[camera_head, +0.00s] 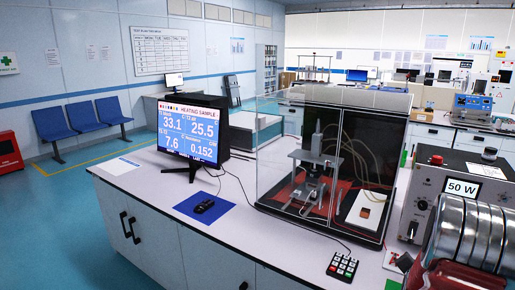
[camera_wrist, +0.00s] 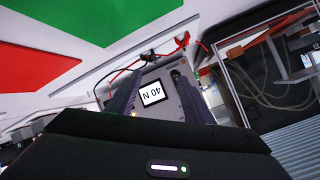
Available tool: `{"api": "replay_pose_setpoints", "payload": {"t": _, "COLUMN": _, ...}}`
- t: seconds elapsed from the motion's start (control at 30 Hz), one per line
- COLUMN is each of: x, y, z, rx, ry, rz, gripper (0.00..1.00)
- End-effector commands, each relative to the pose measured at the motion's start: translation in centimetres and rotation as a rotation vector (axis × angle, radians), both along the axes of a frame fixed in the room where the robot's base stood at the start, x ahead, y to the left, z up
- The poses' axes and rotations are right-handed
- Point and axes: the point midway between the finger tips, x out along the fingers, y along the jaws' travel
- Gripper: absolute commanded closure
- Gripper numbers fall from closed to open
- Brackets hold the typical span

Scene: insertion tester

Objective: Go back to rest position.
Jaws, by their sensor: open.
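My gripper (camera_wrist: 158,76) shows in the wrist view with its two dark fingers spread apart. It is open, and nothing is held between the fingers. Beyond the fingertips is a grey box with a white display (camera_wrist: 153,93) that appears upside down and reads "40 N". The fingers overlap the box in the picture; I cannot tell how far they are from it. My gripper does not show in the head view.
The head view shows a bench with a monitor (camera_head: 193,132), a mouse (camera_head: 204,206), a clear-walled test enclosure (camera_head: 274,165), a keypad (camera_head: 342,266) and a box reading "50 W" (camera_head: 462,188). Red and black cables (camera_wrist: 131,68) run near my fingers. Bare bench (camera_head: 261,236) lies in front.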

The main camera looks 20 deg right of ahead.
Motion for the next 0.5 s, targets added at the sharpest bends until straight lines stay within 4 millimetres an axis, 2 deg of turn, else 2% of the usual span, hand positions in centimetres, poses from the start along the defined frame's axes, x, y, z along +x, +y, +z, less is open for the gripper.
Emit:
{"api": "replay_pose_setpoints", "payload": {"t": 0.2, "x": -1.6, "y": 5.7, "z": -1.3, "rx": 0.101, "ry": 0.239, "rz": 0.108, "gripper": 0.53}}
{"api": "replay_pose_setpoints", "payload": {"t": 0.5, "x": -3.2, "y": 16.1, "z": 0.7, "rx": 0.193, "ry": 0.505, "rz": 0.323, "gripper": 0.53}}
